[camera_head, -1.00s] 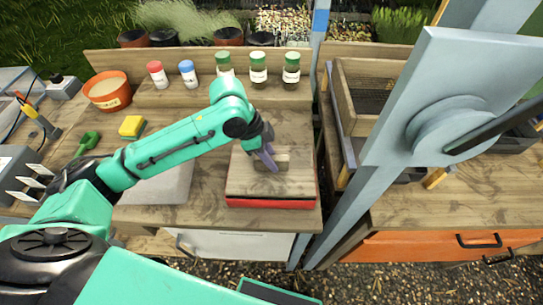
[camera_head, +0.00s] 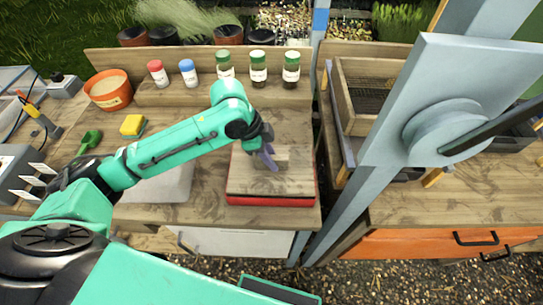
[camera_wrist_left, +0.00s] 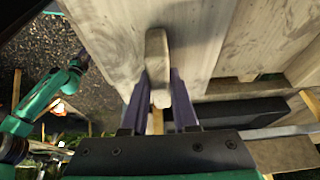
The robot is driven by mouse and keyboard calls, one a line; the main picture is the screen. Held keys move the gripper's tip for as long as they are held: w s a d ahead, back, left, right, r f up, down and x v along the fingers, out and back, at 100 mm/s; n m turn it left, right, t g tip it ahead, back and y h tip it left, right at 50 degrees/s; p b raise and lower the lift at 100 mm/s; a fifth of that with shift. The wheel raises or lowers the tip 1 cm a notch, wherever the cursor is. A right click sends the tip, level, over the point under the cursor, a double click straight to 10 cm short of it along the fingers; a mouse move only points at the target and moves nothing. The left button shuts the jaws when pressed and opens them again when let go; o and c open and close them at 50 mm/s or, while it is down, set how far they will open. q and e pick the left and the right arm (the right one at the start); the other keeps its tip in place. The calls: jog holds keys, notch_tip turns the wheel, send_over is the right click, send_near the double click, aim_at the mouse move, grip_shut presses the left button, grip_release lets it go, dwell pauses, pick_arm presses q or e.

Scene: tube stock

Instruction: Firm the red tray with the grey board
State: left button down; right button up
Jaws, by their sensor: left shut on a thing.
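The red tray (camera_head: 270,202) is on the wooden bench near its front edge, right of the middle of my left arm. The grey board (camera_head: 248,184), a flat wood-grained plate with a block handle, lies inside the tray's outline, with the red rim showing along its front and right sides. My left gripper (camera_head: 268,156) is shut on the board's handle from above. In the left wrist view the fingers (camera_wrist_left: 160,105) straddle the handle (camera_wrist_left: 157,62), with the board (camera_wrist_left: 205,30) behind it. The tray's contents are hidden under the board.
Several lidded bottles (camera_head: 258,66) stand along the back shelf. A grey slab (camera_head: 160,185) lies left of the tray. A post (camera_head: 350,200) rises to the right.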

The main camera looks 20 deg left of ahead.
pick_arm(q)
jog(key=shift+p, duration=0.4)
jog(key=shift+f+p, duration=0.35)
jog(key=shift+f, duration=0.45)
dwell(0.8)
jog(key=shift+f, duration=0.5)
dwell(0.6)
jog(key=shift+s+f, duration=0.15)
jog(key=shift+f, duration=0.05)
dwell(0.5)
notch_tip(320, 180, up, 8)
jog(key=p, duration=0.9)
jog(key=shift+r, duration=0.2)
dwell(0.3)
jog(key=shift+w+f, duration=0.1)
jog(key=shift+w, duration=0.1)
